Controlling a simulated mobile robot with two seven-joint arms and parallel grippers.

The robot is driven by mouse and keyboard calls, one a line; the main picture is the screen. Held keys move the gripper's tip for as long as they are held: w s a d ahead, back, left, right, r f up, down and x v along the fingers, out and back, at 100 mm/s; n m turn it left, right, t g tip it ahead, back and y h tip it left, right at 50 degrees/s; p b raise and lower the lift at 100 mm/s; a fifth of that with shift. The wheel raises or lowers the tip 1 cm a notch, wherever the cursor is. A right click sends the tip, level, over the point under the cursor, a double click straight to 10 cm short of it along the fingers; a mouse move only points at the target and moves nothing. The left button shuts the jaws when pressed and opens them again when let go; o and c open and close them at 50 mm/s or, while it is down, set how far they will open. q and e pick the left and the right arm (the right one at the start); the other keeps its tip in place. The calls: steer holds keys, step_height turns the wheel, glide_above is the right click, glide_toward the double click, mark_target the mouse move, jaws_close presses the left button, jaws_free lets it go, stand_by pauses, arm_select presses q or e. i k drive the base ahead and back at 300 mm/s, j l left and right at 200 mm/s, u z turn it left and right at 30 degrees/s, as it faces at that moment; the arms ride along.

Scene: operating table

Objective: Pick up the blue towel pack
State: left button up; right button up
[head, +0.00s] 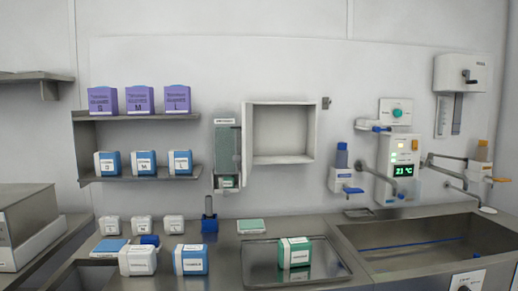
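Two things on the steel counter could be the blue towel pack, and I cannot tell which it is. One is a flat light-blue pack (109,248) lying at the counter's left. The other is an upright blue-and-white pack (191,260) near the front edge, its label too small to read. A white pack (138,261) stands just left of the upright one and partly covers a small blue item (149,240). Neither of my grippers is in view, and nothing is seen touching the packs.
A steel tray (258,271) to the right holds a green-and-white pack (295,252). Small white packs line the back left. A sink (420,240) is at right; shelves (140,116) hang above.

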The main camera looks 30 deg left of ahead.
mark_target(188, 260)
steer(key=j+u, duration=0.2)
steer(key=j, duration=0.75)
steer(key=i+j+u, duration=0.15)
steer(key=j, duration=0.85)
